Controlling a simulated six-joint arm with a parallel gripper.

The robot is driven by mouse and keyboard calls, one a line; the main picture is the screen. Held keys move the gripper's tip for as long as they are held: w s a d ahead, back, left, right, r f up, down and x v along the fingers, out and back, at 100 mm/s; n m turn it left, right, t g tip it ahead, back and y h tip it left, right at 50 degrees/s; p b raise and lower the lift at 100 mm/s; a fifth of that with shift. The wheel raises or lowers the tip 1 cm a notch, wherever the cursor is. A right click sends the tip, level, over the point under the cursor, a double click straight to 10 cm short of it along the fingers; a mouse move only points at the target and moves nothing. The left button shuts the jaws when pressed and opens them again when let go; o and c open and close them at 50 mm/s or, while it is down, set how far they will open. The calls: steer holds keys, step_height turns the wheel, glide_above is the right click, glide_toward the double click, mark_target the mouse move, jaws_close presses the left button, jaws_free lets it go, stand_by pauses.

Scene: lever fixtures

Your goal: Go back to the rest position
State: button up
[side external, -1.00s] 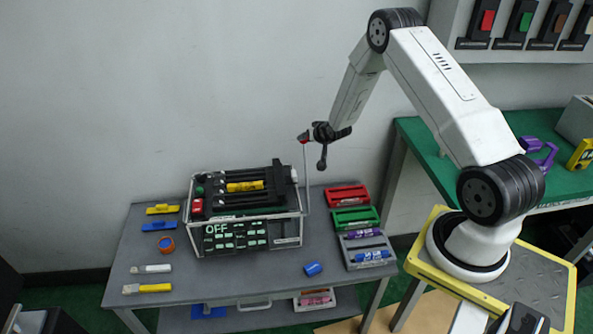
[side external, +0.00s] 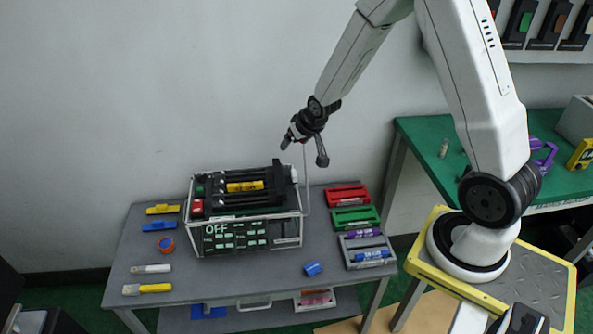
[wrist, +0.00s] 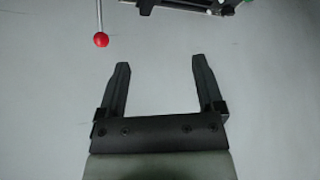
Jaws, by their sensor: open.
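My gripper (side external: 304,153) hangs open and empty above the right end of the lever fixture (side external: 250,240), a dark box in a pale frame with an "OFF" display. Its two dark fingers show spread apart in the wrist view (wrist: 161,63), with nothing between them. A thin upright lever rod (side external: 306,185) rises at the fixture's right side. Its top is largely hidden by my gripper in the side view. In the wrist view the lever's red ball knob (wrist: 101,40) is left of the fingers and apart from them.
A green bench (side external: 420,135) stands at right. Space above the table's left is clear.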

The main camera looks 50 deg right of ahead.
steer(key=s+a+r+n+g, duration=0.1)
steer(key=s+a+r+n, duration=0.1)
steer(key=s+a, duration=0.4)
steer(key=s+a+r+n+g+y, duration=0.1)
steer(key=s+a+r+n+g, duration=0.1)
steer(key=s+a, duration=0.4)
steer(key=s+r, duration=0.1)
steer(key=s, duration=0.3)
steer(key=shift+s+r+g+y, duration=0.2)
steer(key=shift+s+g+y, duration=0.1)
steer(key=shift+s, duration=0.1)
